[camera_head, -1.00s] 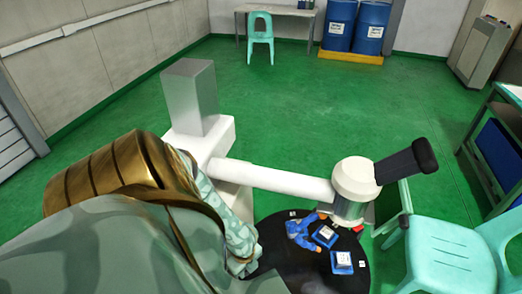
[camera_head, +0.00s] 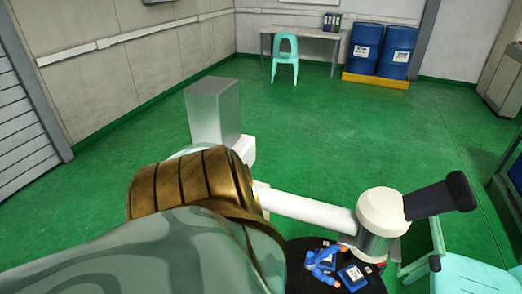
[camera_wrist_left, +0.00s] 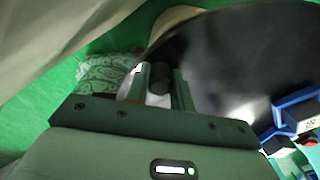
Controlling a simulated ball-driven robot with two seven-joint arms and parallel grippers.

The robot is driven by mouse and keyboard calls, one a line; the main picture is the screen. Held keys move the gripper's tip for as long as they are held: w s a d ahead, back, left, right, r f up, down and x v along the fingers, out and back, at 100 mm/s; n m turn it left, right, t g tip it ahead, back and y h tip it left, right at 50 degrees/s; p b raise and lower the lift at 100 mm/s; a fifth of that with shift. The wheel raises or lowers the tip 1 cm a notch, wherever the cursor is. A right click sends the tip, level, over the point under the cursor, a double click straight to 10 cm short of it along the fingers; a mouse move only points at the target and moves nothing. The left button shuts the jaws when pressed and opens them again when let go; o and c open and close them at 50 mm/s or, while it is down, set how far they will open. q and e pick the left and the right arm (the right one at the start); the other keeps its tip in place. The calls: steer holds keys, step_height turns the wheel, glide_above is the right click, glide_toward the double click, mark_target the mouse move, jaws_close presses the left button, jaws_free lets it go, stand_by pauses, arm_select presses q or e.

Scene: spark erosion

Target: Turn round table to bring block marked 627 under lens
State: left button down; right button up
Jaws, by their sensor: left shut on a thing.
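The black round table (camera_head: 308,284) shows at the bottom of the head view, partly cut off and hidden by my left arm. It carries a block in a blue holder with a white label (camera_head: 352,276) and a bright blue jointed piece (camera_head: 318,264). The lens head (camera_head: 382,220), white and silver with a black eyepiece, overhangs the table. In the left wrist view my left gripper (camera_wrist_left: 160,82) is shut on a dark upright peg (camera_wrist_left: 160,77) at the table's edge. A blue-held block (camera_wrist_left: 300,115) stands at right there. No block number is readable. My right gripper is not in view.
A white beam (camera_head: 305,208) runs from the grey-topped column (camera_head: 213,110) to the lens head. A turquoise chair (camera_head: 470,272) stands close on the right. Green floor (camera_head: 350,130) is open behind. Blue drums (camera_head: 380,48) and a far table are at the back.

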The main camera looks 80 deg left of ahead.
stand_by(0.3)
arm_select(q)
steer(key=c, duration=1.2)
jaws_free()
steer(key=shift+r, duration=0.1)
step_height(320, 180, up, 16)
steer(key=p, duration=0.4)
steer(key=shift+d, duration=0.1)
